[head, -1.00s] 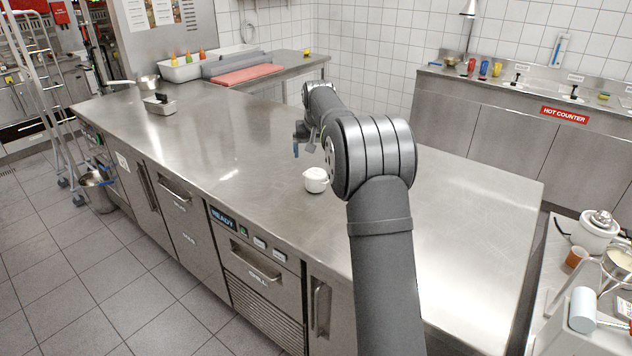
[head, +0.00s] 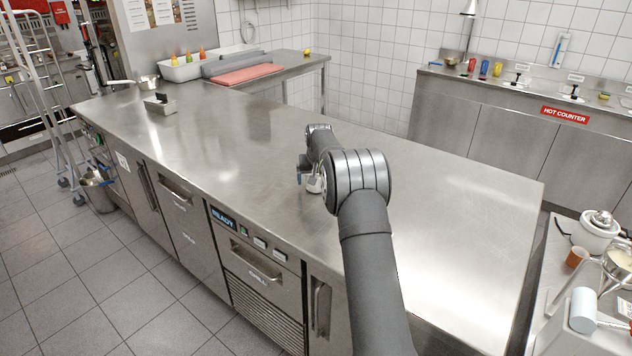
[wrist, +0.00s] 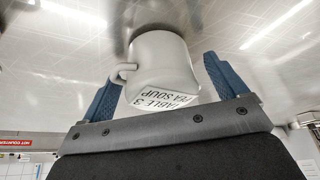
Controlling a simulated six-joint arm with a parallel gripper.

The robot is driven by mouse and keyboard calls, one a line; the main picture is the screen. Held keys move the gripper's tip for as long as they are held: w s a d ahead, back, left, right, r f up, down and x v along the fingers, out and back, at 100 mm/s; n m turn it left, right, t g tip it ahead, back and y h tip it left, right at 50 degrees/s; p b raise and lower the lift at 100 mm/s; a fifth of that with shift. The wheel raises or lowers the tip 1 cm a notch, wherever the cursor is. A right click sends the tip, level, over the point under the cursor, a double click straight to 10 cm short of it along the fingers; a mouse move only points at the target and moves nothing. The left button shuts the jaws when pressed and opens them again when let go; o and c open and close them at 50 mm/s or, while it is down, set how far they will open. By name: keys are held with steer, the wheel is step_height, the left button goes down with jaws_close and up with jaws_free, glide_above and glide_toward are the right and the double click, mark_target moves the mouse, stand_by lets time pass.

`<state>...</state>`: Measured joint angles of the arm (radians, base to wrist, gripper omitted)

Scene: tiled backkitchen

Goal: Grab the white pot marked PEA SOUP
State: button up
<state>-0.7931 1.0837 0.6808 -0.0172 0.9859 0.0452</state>
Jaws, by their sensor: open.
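The white pot (wrist: 160,57) has a small side handle and a label reading TABLE 3 PEA SOUP, seen upside down in the wrist view. It stands on the steel counter (head: 240,150). In the head view a small part of the pot (head: 314,185) shows beside my arm, the rest hidden behind it. My gripper (wrist: 163,78) is open, with one blue finger on each side of the pot. The left finger is close to the handle; whether it touches cannot be told. The gripper also shows in the head view (head: 306,172), low over the counter.
A small metal container (head: 160,105) stands at the counter's far left end. A grey tub with bottles (head: 180,70) and a red board (head: 245,74) lie farther back. The counter around the pot is clear. A side table with a white lidded pot (head: 597,232) is at right.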

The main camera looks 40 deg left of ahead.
steer(key=shift+w+a+f, duration=0.15)
steer(key=shift+f, duration=0.3)
steer(key=c, duration=1.4)
steer(key=shift+o, duration=0.2)
steer(key=shift+r, duration=0.15)
